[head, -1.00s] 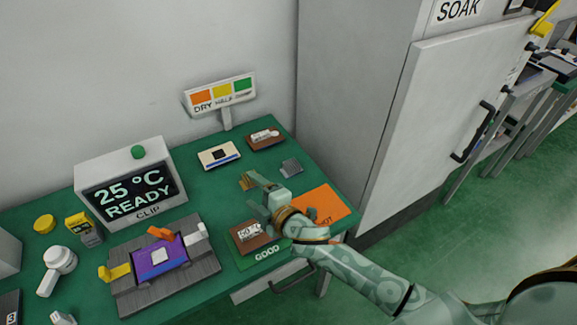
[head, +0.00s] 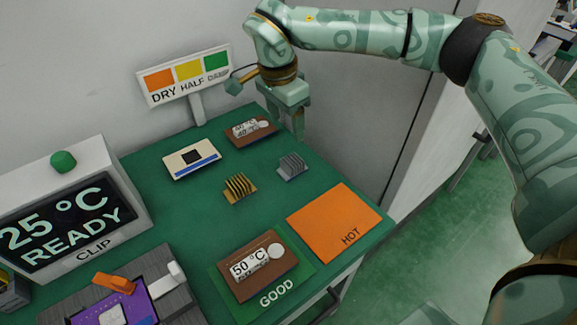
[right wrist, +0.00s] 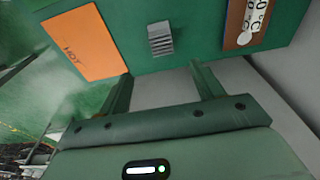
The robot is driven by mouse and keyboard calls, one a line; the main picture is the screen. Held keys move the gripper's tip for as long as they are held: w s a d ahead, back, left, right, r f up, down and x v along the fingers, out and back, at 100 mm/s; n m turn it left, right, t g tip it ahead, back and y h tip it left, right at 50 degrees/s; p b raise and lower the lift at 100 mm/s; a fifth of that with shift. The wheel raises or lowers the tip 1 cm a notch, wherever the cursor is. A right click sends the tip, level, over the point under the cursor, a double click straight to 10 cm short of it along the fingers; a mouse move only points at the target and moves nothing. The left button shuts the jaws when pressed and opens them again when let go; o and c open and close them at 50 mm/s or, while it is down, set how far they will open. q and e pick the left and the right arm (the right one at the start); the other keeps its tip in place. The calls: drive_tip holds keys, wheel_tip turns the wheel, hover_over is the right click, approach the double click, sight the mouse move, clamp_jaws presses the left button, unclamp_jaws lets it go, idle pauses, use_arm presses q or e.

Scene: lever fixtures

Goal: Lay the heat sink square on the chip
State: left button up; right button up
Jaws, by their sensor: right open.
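A gold finned heat sink (head: 239,188) and a grey finned heat sink (head: 292,167) stand apart on the green table. The grey one also shows in the right wrist view (right wrist: 160,38). A purple board (head: 84,313) with a pale square chip (head: 111,314) sits in the grey fixture at lower left, cut off by the frame. My right gripper (head: 287,122) is open and empty near the table's back right edge, beyond the grey heat sink. Its two spread fingers show in the right wrist view (right wrist: 163,88). My left gripper is out of view.
A brown 50 °C gauge (head: 258,266) lies on the GOOD mat (head: 299,288), beside the orange HOT mat (head: 335,222). A cream board with a black square (head: 191,158) and another brown gauge (head: 250,130) lie at the back. A DRY/HALF/DAMP sign (head: 186,75) stands behind. The display reads 25 °C READY (head: 68,220).

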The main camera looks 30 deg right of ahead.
drive_tip(key=b, duration=0.3)
approach(292, 160)
wheel_tip(292, 160, down, 5)
drive_tip(key=f+b, duration=0.1)
drive_tip(key=f, duration=0.1)
drive_tip(key=d+f+b, duration=0.1)
drive_tip(key=f+b, duration=0.1)
drive_tip(key=f, duration=0.1)
drive_tip(key=shift+w+d+f, duration=0.15)
drive_tip(key=shift+f, duration=0.15)
drive_tip(key=shift+r, duration=0.25)
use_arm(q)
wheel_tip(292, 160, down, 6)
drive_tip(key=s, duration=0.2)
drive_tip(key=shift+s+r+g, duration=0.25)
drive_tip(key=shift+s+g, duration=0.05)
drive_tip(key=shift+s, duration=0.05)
use_arm(e)
drive_tip(key=c, duration=1.1)
